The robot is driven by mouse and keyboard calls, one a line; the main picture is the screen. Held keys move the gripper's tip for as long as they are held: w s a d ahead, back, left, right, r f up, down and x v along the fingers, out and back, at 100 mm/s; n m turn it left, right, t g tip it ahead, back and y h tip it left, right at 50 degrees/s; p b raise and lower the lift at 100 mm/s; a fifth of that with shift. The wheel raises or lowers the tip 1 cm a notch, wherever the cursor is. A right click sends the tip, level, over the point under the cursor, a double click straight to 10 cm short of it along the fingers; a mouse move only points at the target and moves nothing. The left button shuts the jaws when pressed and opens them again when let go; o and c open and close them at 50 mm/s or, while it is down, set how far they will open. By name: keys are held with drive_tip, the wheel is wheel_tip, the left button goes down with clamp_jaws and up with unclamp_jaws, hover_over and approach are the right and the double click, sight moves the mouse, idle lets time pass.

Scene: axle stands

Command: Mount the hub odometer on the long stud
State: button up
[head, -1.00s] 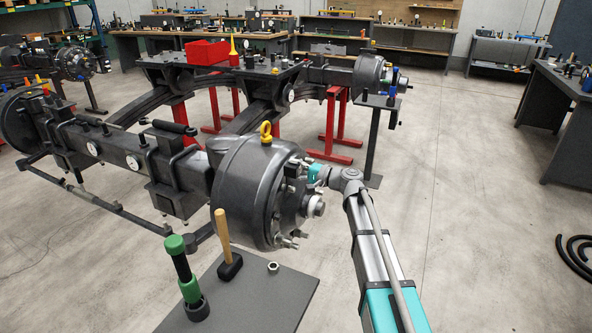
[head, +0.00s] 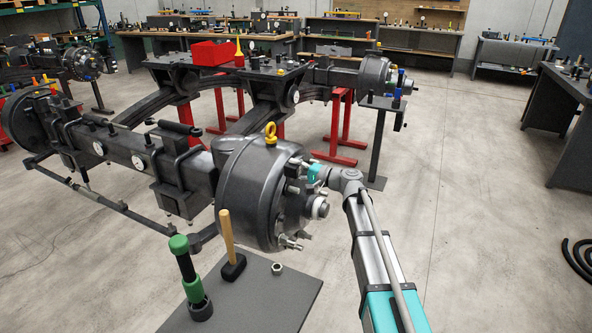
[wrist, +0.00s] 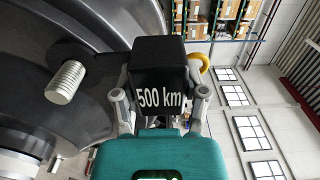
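The hub odometer (wrist: 158,75) is a black block marked "500 km" in the wrist view. My gripper (wrist: 160,97) has a finger on each side and is shut on it. In the head view my gripper (head: 309,174) is beside the upper face of the large dark wheel hub (head: 250,195). A bare threaded stud (wrist: 66,82) stands out from the hub face left of the odometer, apart from it. Several studs, such as a lower one (head: 290,243), ring the hub; which is the long stud I cannot tell. The odometer's far side is hidden.
A yellow lifting eye (head: 270,130) sits on top of the hub. Below is a grey table (head: 255,300) with a mallet (head: 229,245), a green-handled tool (head: 188,270) and a nut (head: 277,268). The floor to the right is mostly clear.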

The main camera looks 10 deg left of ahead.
drive_tip(key=o, duration=0.5)
drive_tip(key=shift+v, duration=5.95)
drive_tip(key=shift+s, duration=0.1)
drive_tip(key=s+d+f+n+g+h+p, duration=0.2)
drive_tip(key=s+f+h+p, duration=0.15)
drive_tip(key=s, duration=0.35)
drive_tip(key=s+d+f+n+g+h+p, duration=0.1)
drive_tip(key=s+d+f+g+h+p, duration=0.1)
drive_tip(key=s+f+h, duration=0.4)
drive_tip(key=shift+s+d+n+g+h+p, duration=0.15)
drive_tip(key=shift+s+d+g+h+p, duration=0.3)
drive_tip(key=shift+s+d+h, duration=1.2)
drive_tip(key=shift+s+d+n+g+h+p, duration=0.25)
drive_tip(key=shift+s+d+h+p, duration=0.5)
drive_tip(key=shift+s+d, duration=1.6)
drive_tip(key=shift+s+d+n+g+h+p, duration=0.1)
drive_tip(key=shift+s+d+g+h+p, duration=0.35)
drive_tip(key=shift+s+d+h, duration=1.2)
